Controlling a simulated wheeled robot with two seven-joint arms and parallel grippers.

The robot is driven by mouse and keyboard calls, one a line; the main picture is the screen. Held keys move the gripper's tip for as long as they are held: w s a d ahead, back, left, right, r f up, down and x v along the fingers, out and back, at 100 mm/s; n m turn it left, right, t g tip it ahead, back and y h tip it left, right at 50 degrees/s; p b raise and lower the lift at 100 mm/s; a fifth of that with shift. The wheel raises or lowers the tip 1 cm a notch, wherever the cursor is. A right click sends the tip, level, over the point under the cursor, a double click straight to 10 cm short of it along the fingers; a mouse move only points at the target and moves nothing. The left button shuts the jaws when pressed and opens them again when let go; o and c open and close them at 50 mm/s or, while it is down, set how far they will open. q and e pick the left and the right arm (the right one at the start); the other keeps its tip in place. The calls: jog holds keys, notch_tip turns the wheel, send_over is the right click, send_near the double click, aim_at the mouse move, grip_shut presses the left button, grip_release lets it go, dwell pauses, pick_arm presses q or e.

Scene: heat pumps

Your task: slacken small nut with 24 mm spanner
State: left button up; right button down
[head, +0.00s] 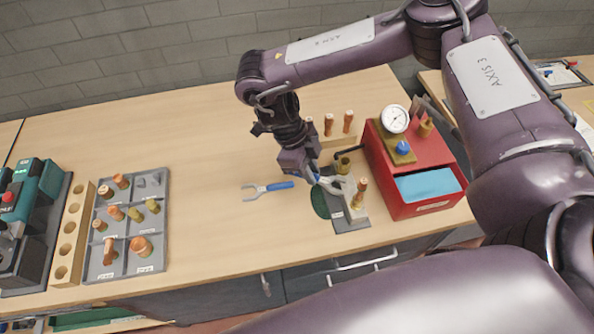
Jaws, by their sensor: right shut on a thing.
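My right gripper (313,177) is shut on a spanner (329,186) with a grey head and a bit of blue showing at the jaws. The spanner's head reaches over the grey fixture (350,225) and lies close to its brass fittings. One brass fitting (343,165) stands at the back of the fixture and a copper and brass one (360,190) at its right. I cannot tell which nut is the small one, or whether the spanner's head sits around it. A second blue-handled spanner (268,190) lies on the table left of the gripper. My left gripper is not in view.
A red box (410,170) with a gauge (395,119) stands right of the fixture. A wooden block with copper pieces (338,140) stands behind. A grey tray of fittings (125,255), a wooden holed rack (72,235) and a green machine (38,190) are at left. The middle table (200,140) is clear.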

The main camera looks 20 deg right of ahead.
aim_at(319, 178)
jog(key=shift+w+d+n, duration=0.1)
jog(key=shift+d+n, duration=0.1)
jog(key=shift+n, duration=0.1)
jog(key=shift+a+f+b, duration=0.15)
jog(key=shift+f+b, duration=0.6)
jog(key=shift+b, duration=0.1)
jog(key=shift+s+d+f+b, duration=0.3)
jog(key=shift+d+f+b, duration=0.05)
jog(key=shift+f, duration=0.2)
jog(key=shift+s+d+f+b, duration=0.25)
jog(key=shift+d+f+b, duration=0.15)
jog(key=shift+f, duration=0.15)
jog(key=shift+s+d+f+b, duration=0.3)
jog(key=shift+f+b, duration=0.05)
jog(key=shift+f, duration=0.2)
jog(key=shift+w+a, duration=0.1)
jog(key=shift+p, duration=0.3)
